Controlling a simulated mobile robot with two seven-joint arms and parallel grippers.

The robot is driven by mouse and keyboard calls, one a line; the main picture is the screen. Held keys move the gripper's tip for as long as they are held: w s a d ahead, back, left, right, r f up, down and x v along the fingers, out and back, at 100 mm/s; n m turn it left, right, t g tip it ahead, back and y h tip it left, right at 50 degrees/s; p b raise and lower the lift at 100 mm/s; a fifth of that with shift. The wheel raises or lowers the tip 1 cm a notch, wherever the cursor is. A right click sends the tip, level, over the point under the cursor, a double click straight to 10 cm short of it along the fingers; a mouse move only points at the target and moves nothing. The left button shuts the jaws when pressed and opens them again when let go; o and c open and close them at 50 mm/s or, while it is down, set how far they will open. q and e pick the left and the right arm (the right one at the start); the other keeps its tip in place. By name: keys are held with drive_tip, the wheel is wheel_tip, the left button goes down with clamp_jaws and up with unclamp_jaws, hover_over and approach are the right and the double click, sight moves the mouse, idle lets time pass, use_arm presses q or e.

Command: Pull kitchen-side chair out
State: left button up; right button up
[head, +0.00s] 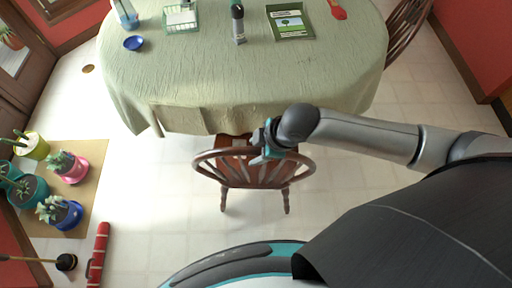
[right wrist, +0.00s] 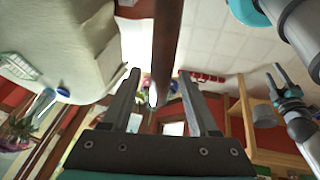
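The brown wooden chair (head: 238,176) stands at the near side of the table, its curved, spindled back toward me and the front of its seat under the cloth's edge. My right gripper (head: 268,142) is at the top of the chair back, near its middle. In the right wrist view, the two fingers of my right gripper (right wrist: 159,74) are apart. A brown wooden bar of the chair (right wrist: 167,38) runs between them, with a visible gap at the left finger; whether the right finger touches it I cannot tell.
The table (head: 200,85) has a pale green cloth and bears a bottle (head: 238,22), a blue bowl (head: 133,43) and a picture book (head: 291,22). Potted plants (head: 68,166) and a red roll (head: 98,252) are on the floor at left. Another chair (head: 407,25) stands far right. Floor around the near chair is clear.

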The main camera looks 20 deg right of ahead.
clamp_jaws()
idle(1.3)
